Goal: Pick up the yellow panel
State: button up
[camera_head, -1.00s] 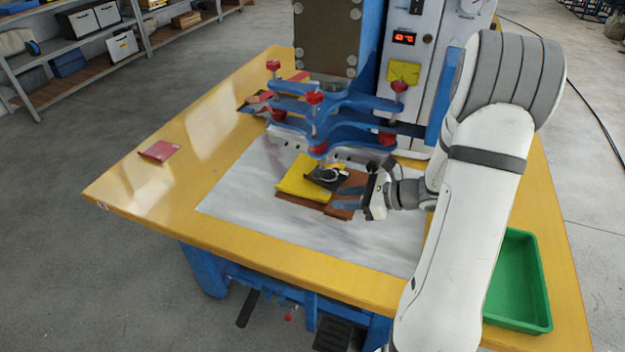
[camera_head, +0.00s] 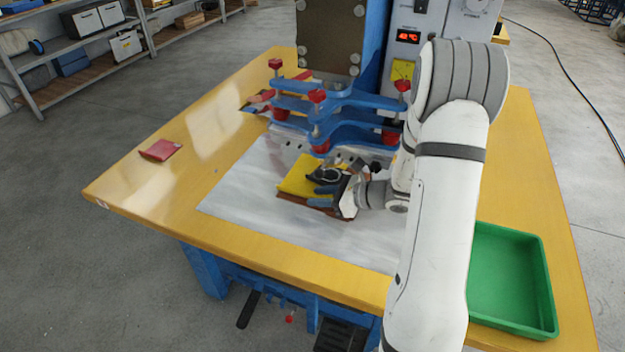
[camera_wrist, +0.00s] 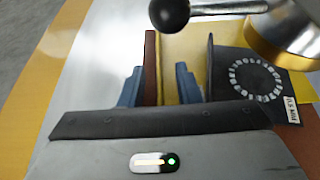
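The yellow panel (camera_head: 297,177) lies on a brown panel (camera_head: 290,200) on the pale sheet below the blue clamp. It also shows in the wrist view (camera_wrist: 180,45). A black piece with a round dial-like ring (camera_head: 328,173) covers its right part. My gripper (camera_head: 326,195) is at the panels' near right edge. In the wrist view my gripper (camera_wrist: 158,78) has its two blue fingers apart, with the brown edge and part of the yellow panel showing between them. I cannot tell whether the fingers touch either panel.
The blue clamp frame (camera_head: 340,100) with red knobs stands just behind the panels. In the wrist view a black ball knob (camera_wrist: 169,14) and metal rod are close ahead. A green tray (camera_head: 512,280) is at the right. A red piece (camera_head: 160,150) lies on the left tabletop.

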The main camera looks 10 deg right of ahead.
jog(key=shift+c, duration=0.3)
grip_shut()
dwell(0.3)
